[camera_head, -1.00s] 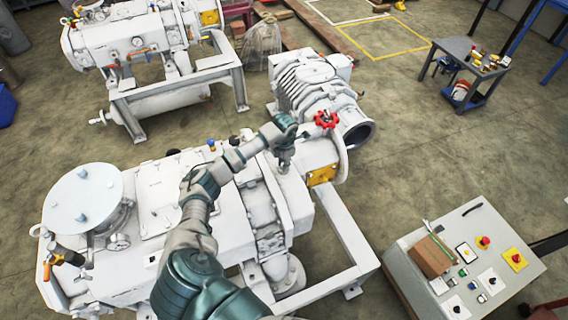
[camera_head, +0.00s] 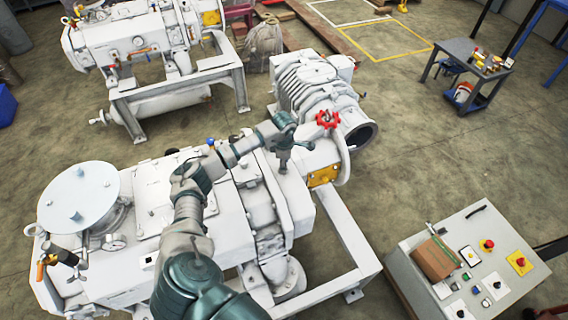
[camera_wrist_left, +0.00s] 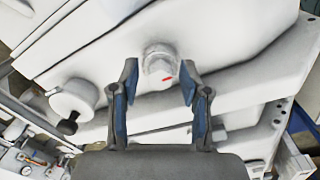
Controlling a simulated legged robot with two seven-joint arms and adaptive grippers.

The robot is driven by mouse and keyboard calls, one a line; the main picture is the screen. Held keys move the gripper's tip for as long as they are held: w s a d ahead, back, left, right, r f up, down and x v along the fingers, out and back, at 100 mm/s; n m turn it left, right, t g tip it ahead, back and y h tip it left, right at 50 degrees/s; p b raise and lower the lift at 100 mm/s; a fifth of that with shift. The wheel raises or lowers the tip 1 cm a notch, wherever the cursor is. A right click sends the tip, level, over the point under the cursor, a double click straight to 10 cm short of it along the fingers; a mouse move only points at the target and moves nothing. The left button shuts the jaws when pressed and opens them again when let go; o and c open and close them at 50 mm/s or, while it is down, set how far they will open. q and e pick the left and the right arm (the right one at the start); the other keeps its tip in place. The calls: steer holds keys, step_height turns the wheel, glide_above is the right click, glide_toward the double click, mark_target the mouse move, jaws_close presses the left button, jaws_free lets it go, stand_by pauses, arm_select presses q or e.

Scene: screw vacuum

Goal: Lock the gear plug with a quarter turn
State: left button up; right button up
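My left gripper (camera_wrist_left: 158,82) is open and empty, with one finger on each side of the plug in that view. I cannot tell how far its fingertips are from the plug. In the head view my left gripper (camera_head: 284,162) points down over the white vacuum pump (camera_head: 285,205), and the plug cannot be made out there. My right gripper is not in view.
A red handwheel (camera_head: 327,119) stands just right of my left gripper. A grey control box (camera_head: 465,265) with a brown block (camera_head: 434,259) on it is at the lower right. A second white pump (camera_head: 130,45) stands behind.

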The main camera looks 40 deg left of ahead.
arm_select(q)
steer(key=shift+f, duration=0.1)
steer(key=shift+a, duration=0.1)
steer(key=shift+r, duration=0.25)
step_height(320, 180, up, 11)
steer(key=shift+r, duration=0.15)
steer(key=shift+s, duration=0.1)
stand_by(0.5)
